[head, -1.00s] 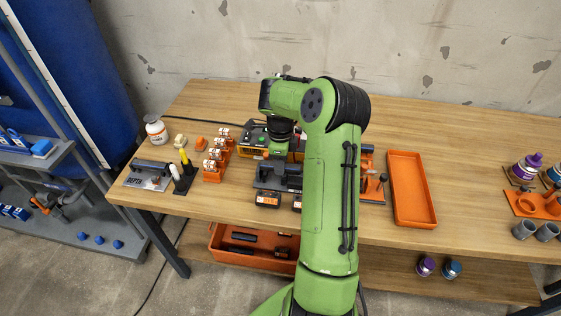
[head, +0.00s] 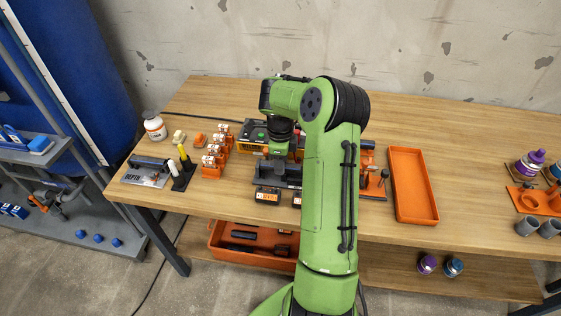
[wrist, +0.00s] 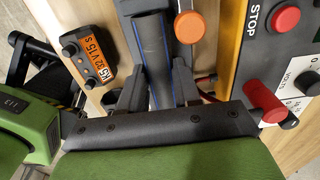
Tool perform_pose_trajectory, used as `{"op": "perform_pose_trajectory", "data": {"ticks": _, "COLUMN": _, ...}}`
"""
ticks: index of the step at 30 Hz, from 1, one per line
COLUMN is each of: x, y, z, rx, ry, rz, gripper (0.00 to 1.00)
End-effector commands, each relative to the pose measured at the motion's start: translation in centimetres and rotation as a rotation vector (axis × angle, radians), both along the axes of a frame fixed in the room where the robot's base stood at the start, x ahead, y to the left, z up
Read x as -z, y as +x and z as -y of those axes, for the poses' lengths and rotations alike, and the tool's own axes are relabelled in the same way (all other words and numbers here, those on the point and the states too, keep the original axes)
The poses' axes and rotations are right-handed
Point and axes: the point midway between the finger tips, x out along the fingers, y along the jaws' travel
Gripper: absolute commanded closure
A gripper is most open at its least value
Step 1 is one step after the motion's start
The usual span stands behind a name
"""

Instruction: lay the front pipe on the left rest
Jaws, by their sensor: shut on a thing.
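My gripper (wrist: 155,90) is shut on a dark pipe (wrist: 147,40), which runs up the wrist view between the two fingers, with thin blue lines along its sides. In the head view my gripper (head: 278,160) is low over a dark grey fixture (head: 290,182) near the front of the bench; my arm covers its right part. Dark grey parts of a fixture (wrist: 181,84) also show beside the pipe in the wrist view. I cannot tell whether the pipe touches a rest. I cannot make out the left rest for certain.
Orange clamps (head: 217,152) are left of my gripper, an empty orange tray (head: 412,187) right.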

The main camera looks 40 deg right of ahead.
Motion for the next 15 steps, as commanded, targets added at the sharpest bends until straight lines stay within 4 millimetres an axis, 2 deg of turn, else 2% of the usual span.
{"op": "perform_pose_trajectory", "data": {"ticks": 15, "x": 0.62, "y": 0.02, "z": -0.01, "rx": -0.001, "ry": 0.0, "rz": 0.0, "gripper": 0.94}}
